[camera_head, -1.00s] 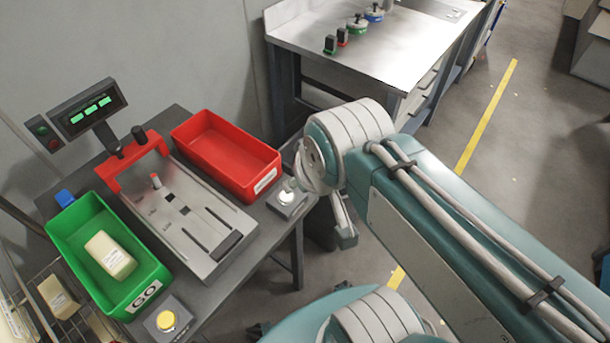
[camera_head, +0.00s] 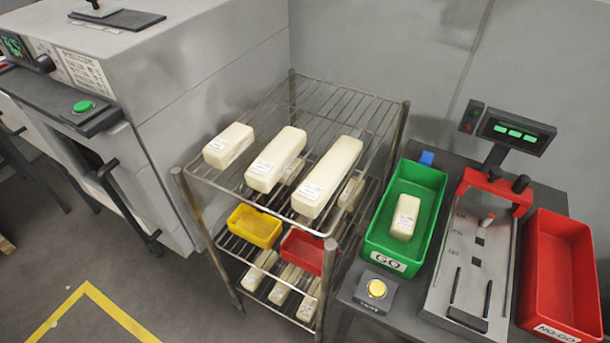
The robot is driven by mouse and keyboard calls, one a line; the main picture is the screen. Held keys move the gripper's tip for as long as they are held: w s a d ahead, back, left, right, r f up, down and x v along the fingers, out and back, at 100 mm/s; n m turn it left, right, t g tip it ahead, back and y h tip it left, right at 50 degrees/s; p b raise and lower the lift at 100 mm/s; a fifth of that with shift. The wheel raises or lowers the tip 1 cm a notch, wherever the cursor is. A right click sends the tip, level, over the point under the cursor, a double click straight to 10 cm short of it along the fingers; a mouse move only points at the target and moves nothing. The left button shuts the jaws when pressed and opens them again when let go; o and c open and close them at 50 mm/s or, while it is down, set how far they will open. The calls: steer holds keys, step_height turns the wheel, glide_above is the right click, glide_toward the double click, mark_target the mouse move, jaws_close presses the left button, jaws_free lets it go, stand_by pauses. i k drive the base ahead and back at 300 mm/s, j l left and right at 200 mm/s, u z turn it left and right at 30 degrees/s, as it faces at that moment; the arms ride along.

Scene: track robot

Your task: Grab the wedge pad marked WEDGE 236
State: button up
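Several cream wedge pads with small white labels are in view, but the label print is too small to read, so I cannot tell which is WEDGE 236. On the wire rack's top shelf lie a short pad (camera_head: 229,146) at left, a longer pad (camera_head: 275,159) in the middle and the longest pad (camera_head: 327,177) at right. More pads lie on the lower shelves, such as one at the bottom (camera_head: 259,270). Another pad (camera_head: 404,217) lies in the green GO tray (camera_head: 379,246). My gripper is not in view.
The wire rack (camera_head: 334,243) also holds a yellow bin (camera_head: 254,226) and a red bin (camera_head: 303,250). A grey machine (camera_head: 190,90) stands left. A gauge fixture (camera_head: 473,262) and red NO-GO tray (camera_head: 559,276) are right. Floor in front of the rack is clear.

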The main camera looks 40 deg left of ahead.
mark_target(309, 200)
steer(key=u, duration=1.8)
steer(key=i+j+z, duration=0.1)
steer(key=i+j, duration=0.15)
steer(key=i, duration=0.05)
